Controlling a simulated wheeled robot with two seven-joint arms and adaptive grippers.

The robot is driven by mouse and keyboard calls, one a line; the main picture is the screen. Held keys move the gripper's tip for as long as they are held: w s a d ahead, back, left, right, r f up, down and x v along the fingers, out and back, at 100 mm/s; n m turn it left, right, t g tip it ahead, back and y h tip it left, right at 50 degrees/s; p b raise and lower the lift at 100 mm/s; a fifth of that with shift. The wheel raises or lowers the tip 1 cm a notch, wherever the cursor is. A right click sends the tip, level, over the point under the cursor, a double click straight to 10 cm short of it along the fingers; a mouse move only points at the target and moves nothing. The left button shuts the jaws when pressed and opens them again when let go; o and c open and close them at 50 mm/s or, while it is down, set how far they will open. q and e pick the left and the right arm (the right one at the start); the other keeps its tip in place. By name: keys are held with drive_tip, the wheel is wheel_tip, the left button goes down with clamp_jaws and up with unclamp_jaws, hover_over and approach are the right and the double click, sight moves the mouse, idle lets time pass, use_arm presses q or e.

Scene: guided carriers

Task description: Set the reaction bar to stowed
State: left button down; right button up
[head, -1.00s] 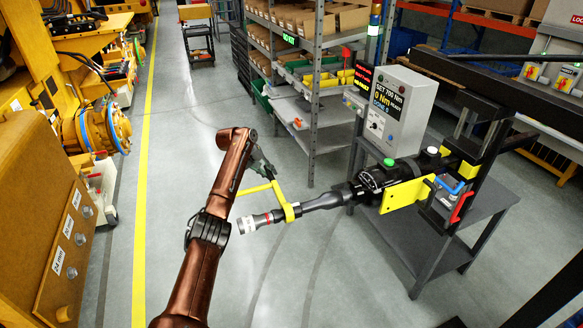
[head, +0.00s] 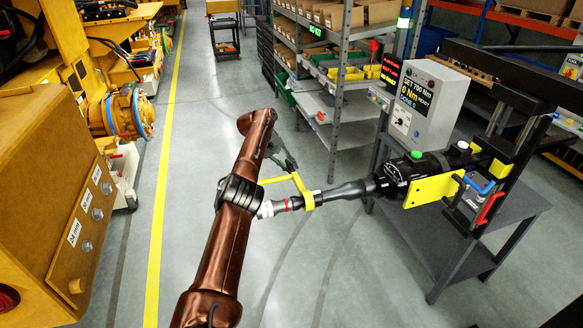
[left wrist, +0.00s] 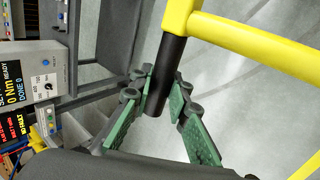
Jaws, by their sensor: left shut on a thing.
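The yellow reaction bar (head: 303,188) is fixed by a collar around the slim front of the black torque tool (head: 350,189). It rises from the collar and bends left. In the left wrist view the bar (left wrist: 250,45) is large and ends in a black grip (left wrist: 168,75). My left gripper (head: 284,161) is at the bar's bend, and its green-padded fingers (left wrist: 165,100) are on either side of the black grip, shut on it. My own arm partly hides the tool's socket end (head: 270,208). My right gripper is not in view.
The tool hangs at a dark stand with a grey table (head: 455,235). A grey control box (head: 425,100) reads SET 700 Nm, 0 Nm, READY. Blue (head: 480,185) and red (head: 490,207) handles are at the tool's rear.

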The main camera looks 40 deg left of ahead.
use_arm(q)
drive_tip(key=shift+d+f, duration=0.15)
drive_tip(key=shift+f, duration=0.1)
drive_tip(key=c, duration=1.8)
unclamp_jaws()
drive_tip(key=shift+r, duration=0.1)
drive_tip(key=shift+a+r, duration=0.15)
drive_tip(key=shift+a, duration=0.05)
drive_tip(key=shift+v, duration=0.95)
drive_tip(key=shift+s+r, duration=0.25)
drive_tip(key=shift+r, duration=0.15)
drive_tip(key=v, duration=0.9)
drive_tip(key=shift+a+f, duration=0.1)
drive_tip(key=shift+a, duration=0.05)
